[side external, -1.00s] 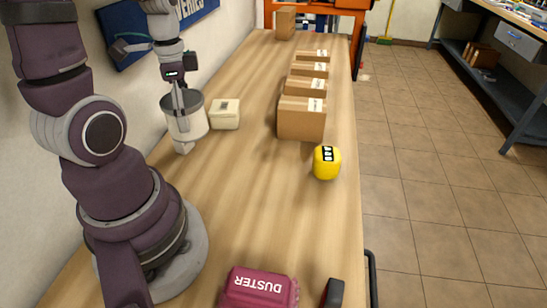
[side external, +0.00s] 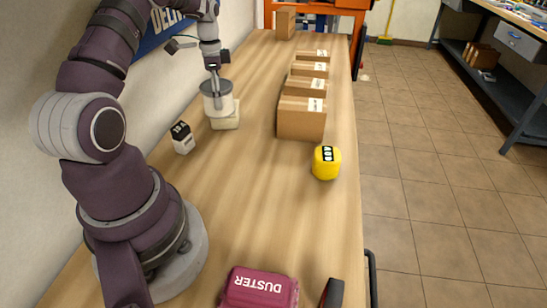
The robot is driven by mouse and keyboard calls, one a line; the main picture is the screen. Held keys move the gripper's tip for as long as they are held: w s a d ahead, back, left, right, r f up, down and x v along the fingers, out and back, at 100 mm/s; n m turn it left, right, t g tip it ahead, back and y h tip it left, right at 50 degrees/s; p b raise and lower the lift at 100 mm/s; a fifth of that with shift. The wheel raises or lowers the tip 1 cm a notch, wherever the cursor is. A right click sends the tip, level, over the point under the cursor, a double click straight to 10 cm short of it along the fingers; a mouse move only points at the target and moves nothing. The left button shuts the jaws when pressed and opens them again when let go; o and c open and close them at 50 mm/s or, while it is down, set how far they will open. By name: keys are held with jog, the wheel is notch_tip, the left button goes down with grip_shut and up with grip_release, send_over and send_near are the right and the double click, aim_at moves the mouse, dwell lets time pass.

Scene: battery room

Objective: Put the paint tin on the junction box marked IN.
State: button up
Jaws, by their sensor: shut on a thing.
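The paint tin (side external: 216,105) is a white and grey cylinder with a dark open-looking top. My gripper (side external: 215,82) is shut on it from above, at the tin's upper rim. The tin is over a cream junction box (side external: 227,121) near the wall side of the table and hides most of that box's top. I cannot tell whether the tin touches the box or hangs just above it. The marking on the box is hidden.
A small black-and-white block (side external: 182,138) stands left of the box. Several cardboard boxes (side external: 301,120) form a row to the right. A yellow rounded object (side external: 326,163) and a maroon DUSTER case (side external: 259,289) are nearer. The middle of the table is clear.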

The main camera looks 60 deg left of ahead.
jog(key=shift+f, duration=0.1)
jog(key=o, duration=1.2)
